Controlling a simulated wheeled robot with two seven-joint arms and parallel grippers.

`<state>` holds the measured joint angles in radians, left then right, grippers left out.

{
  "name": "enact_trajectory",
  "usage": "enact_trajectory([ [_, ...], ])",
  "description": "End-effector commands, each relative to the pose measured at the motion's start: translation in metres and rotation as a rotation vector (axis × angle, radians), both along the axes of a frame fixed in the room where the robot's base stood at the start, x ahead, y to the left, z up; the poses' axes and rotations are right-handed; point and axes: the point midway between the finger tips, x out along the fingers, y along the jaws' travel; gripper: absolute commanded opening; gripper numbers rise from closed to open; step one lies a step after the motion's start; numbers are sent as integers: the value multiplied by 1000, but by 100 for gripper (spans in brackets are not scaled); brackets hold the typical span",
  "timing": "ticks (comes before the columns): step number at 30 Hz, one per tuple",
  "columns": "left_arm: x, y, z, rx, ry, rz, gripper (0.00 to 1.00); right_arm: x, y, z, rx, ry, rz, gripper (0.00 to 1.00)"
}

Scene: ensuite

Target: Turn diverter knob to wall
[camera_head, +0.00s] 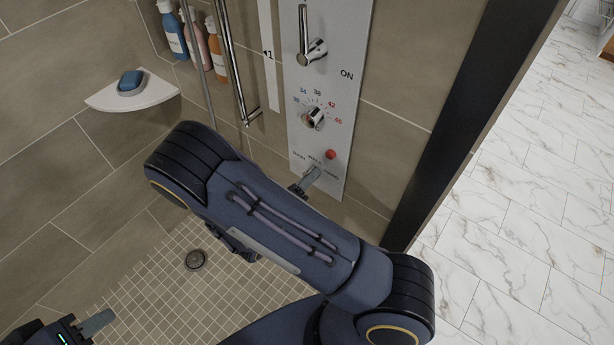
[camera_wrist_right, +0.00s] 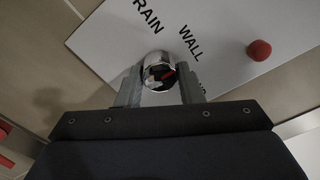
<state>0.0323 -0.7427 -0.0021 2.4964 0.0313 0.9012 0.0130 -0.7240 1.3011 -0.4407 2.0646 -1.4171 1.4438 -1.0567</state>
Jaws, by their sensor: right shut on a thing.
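The diverter knob (camera_wrist_right: 157,68) is a small round chrome knob with a dark face and a red mark, low on the white shower panel (camera_head: 333,97). The labels RAIN and WALL show above it in the right wrist view, with a third label mostly hidden at lower right. The red mark lies right of the knob's middle; which label it points at is unclear. My right gripper (camera_wrist_right: 157,88) is shut on the knob, one finger on each side; in the head view my arm partly hides it (camera_head: 308,182). My left gripper (camera_head: 97,323) is at the lower left, away from the panel, mostly cut off.
A red button (camera_head: 331,154) is close to the diverter. Above it are a temperature knob (camera_head: 313,118) and an ON lever (camera_head: 312,50). A corner shelf (camera_head: 103,97) holds blue soap (camera_head: 130,80). Bottles (camera_head: 172,35) stand by the rail (camera_head: 234,60). A dark frame (camera_head: 462,110) bounds the shower.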

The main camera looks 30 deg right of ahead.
Motion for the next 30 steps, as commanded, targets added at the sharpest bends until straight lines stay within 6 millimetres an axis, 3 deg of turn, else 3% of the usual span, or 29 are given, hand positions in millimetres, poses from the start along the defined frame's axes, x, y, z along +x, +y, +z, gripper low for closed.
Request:
enact_trajectory([
  [13,0,0,1,0,0,0,36,0,1,-1,-3,10,2,11],
  [14,0,0,1,0,0,0,36,0,1,-1,-2,9,2,35],
  [18,0,0,1,0,0,0,36,0,0,-1,-2,9,2,53],
  [30,0,0,-2,0,0,0,36,-2,8,-1,-3,7,2,56],
])
